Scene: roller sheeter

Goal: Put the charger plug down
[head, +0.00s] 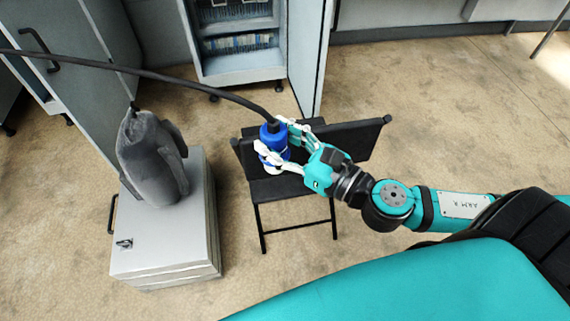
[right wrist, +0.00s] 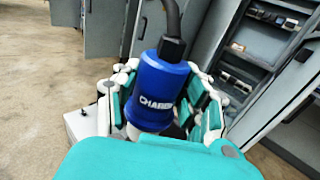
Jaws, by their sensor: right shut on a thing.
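The charger plug (head: 269,137) is a blue cylinder with a black cable out of its top. In the right wrist view the plug (right wrist: 158,92) shows white lettering and stands upright between the fingers. My right gripper (head: 272,150) is shut around it, over a black folding chair (head: 345,135). I cannot tell whether the plug's lower end touches the chair seat; the fingers hide part of it. My left gripper is not in view.
The cable (head: 170,77) runs to the upper left. An open locker (head: 240,45) with shelves stands behind. The floor at the right is clear.

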